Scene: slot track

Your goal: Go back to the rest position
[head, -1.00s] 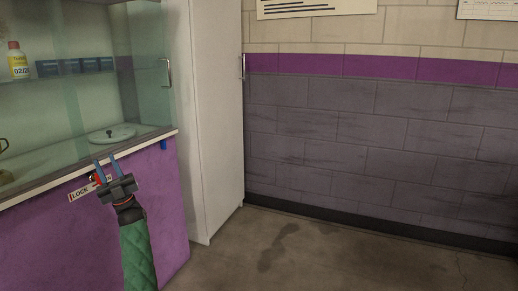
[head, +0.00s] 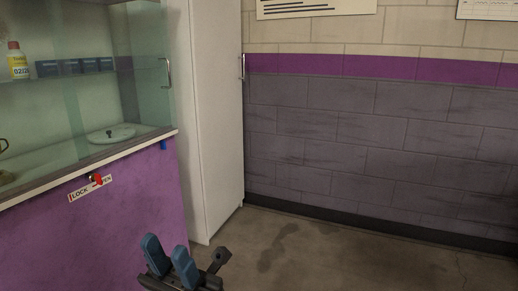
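My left gripper (head: 168,258) is low in the head view, left of the middle, in front of the purple cabinet front. Its two blue fingers point up with a gap between them, and nothing shows between them. The rest of the arm is cut off by the bottom edge. My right gripper is not in view. A small red and brass knob (head: 97,180) sits on the LOCK/OPEN label (head: 79,194) on the cabinet front. The gripper is apart from it, below and to the right.
The purple cabinet (head: 100,235) has a glass-fronted case (head: 150,90) on top, holding a yellow-labelled bottle (head: 18,62), dark blue boxes (head: 75,67) and a white lidded dish (head: 111,134). A tall white cabinet (head: 210,120) stands beside it. The floor (head: 320,260) to the right is clear.

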